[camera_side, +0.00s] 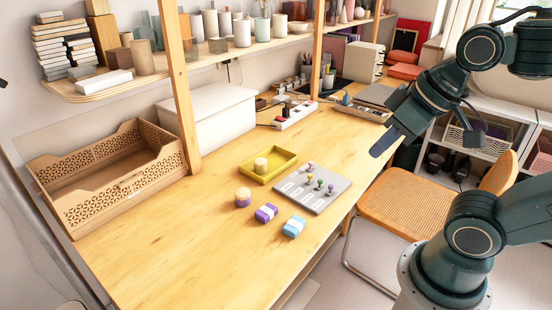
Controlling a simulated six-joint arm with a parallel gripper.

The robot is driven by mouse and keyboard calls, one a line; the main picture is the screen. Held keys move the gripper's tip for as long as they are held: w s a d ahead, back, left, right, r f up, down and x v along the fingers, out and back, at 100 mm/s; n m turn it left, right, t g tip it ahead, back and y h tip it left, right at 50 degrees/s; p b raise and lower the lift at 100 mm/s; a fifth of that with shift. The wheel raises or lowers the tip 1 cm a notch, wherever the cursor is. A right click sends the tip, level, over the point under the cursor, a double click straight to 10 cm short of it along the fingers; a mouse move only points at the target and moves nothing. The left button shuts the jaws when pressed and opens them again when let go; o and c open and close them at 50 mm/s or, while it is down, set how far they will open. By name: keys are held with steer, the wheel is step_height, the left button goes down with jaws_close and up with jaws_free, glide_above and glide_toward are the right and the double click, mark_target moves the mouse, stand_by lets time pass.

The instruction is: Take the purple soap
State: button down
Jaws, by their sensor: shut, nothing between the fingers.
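The purple soap (266,213) is a small block with a pale band around it. It lies on the wooden table (190,250), in front of the grey board. My gripper (378,154) is shut and empty. It hangs above the table's right edge, up and to the right of the soap and well apart from it. Nothing covers the soap in this view.
Behind are a grey board (322,198) with several coloured pegs and a yellow tray (247,172). The front left table is clear.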

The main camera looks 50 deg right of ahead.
steer(key=c, duration=2.2)
jaws_free()
steer(key=c, duration=0.8)
jaws_free()
